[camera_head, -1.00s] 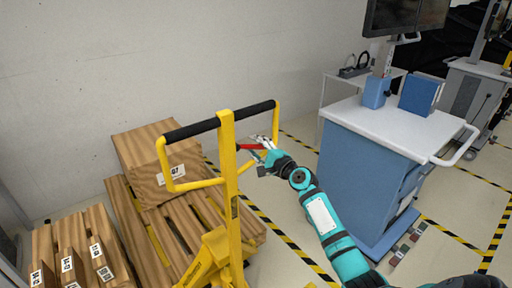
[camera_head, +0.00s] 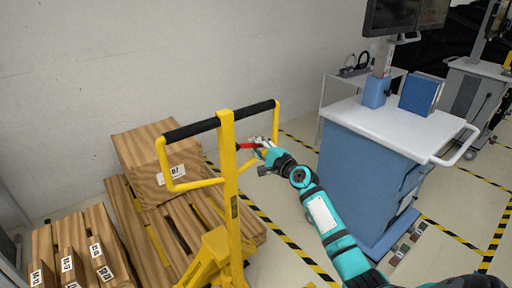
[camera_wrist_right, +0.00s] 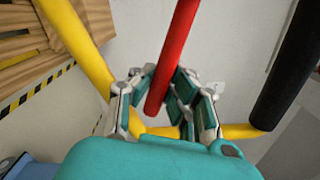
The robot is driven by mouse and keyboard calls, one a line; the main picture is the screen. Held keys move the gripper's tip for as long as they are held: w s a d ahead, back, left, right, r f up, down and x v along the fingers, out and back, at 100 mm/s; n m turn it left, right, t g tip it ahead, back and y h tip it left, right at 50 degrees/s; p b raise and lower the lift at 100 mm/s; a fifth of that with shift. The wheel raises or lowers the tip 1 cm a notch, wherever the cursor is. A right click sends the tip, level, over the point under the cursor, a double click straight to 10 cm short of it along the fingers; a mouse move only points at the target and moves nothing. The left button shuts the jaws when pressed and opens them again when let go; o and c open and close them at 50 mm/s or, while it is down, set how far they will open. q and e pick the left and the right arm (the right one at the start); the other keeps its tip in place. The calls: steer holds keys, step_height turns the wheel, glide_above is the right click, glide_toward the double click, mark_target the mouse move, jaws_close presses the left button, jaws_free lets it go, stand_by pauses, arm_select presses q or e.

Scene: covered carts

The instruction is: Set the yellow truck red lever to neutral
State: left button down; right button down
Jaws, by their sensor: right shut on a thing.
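The yellow truck (camera_head: 231,195) stands left of centre in the head view, with a black grip bar across its top. Its red lever (camera_head: 246,146) sticks out to the right from the upright, below the bar. In the right wrist view the red lever (camera_wrist_right: 174,55) runs down between the fingers. My right gripper (camera_head: 257,147) is shut on the red lever near its outer end; the fingers (camera_wrist_right: 163,103) also show on both sides of it in the wrist view. My left gripper is not in view.
Wooden pallets (camera_head: 150,235) and a wooden box (camera_head: 165,165) are behind and left of the truck. A blue cart (camera_head: 365,165) with a white top stands to the right. Yellow-black floor tape (camera_head: 280,235) runs between the truck and the cart.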

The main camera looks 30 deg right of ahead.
steer(key=r+n, duration=0.1)
steer(key=n, duration=0.1)
steer(key=r+n, duration=0.1)
steer(key=n, duration=0.1)
steer(key=shift+d+r, duration=0.2)
steer(key=shift+r, duration=0.1)
steer(key=c, duration=1.3)
jaws_free()
steer(key=s, duration=0.8)
steer(key=s+d, duration=0.1)
steer(key=s, duration=0.3)
